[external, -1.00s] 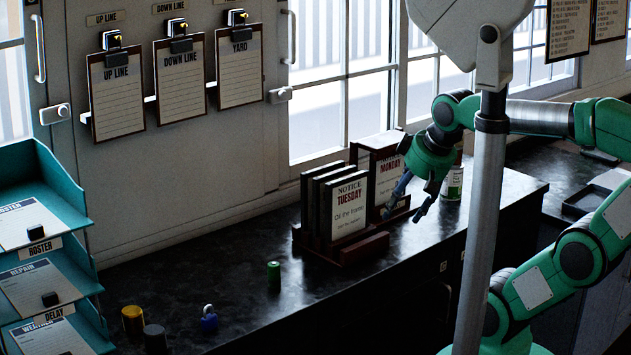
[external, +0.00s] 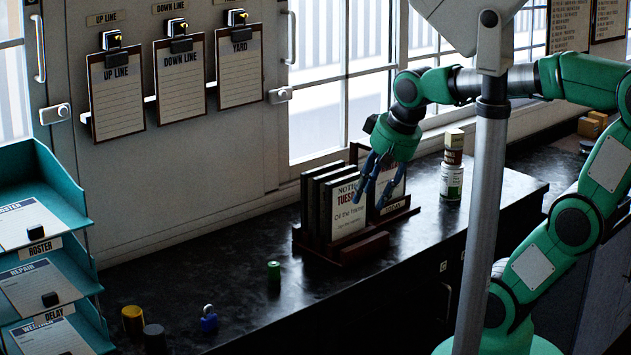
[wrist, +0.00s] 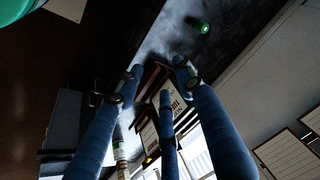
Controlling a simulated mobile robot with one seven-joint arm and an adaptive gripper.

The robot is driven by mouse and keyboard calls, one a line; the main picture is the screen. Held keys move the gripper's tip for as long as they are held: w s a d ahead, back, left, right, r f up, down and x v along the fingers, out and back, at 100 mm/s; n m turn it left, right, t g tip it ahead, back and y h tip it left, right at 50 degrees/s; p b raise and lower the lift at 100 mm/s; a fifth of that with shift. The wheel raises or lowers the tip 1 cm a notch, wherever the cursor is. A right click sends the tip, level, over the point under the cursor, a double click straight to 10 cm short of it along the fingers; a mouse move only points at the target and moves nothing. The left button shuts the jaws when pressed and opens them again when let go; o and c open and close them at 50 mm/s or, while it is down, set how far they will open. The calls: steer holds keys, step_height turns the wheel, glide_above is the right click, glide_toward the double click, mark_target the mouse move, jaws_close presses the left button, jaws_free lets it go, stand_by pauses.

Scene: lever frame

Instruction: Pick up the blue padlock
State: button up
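The blue padlock (external: 209,320) stands on the dark counter at the lower left of the external view, its metal shackle on top. It does not show clearly in the wrist view. My gripper (external: 372,186) is in the air in front of the notice rack, well to the right of the padlock and above it. In the wrist view, its blue fingers (wrist: 155,82) are spread apart with nothing between them, so it is open and empty.
A green cylinder (external: 273,271) stands between the padlock and the wooden notice rack (external: 345,254). It also shows in the wrist view (wrist: 199,26). Yellow (external: 133,320) and dark (external: 155,338) cylinders stand left of the padlock. A teal tray stack (external: 62,190) is at far left.

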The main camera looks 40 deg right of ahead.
steer(key=w+a+r+m+g+p, duration=0.1)
steer(key=w+a+m+p, duration=0.2)
steer(key=w+a, duration=0.35)
steer(key=m+g+p, duration=0.4)
steer(key=m+p, duration=0.4)
steer(key=m, duration=0.2)
glide_above(208, 307)
step_height(208, 307, down, 10)
steer(key=shift+w+r+h, duration=0.1)
steer(key=shift+r+h, duration=0.1)
steer(key=shift+h, duration=0.1)
steer(key=shift+d+f, duration=0.1)
steer(key=shift+f, duration=4.2)
steer(key=shift+w+f+p, duration=0.1)
steer(key=shift+f+p, duration=0.2)
steer(key=shift+f, duration=2.3)
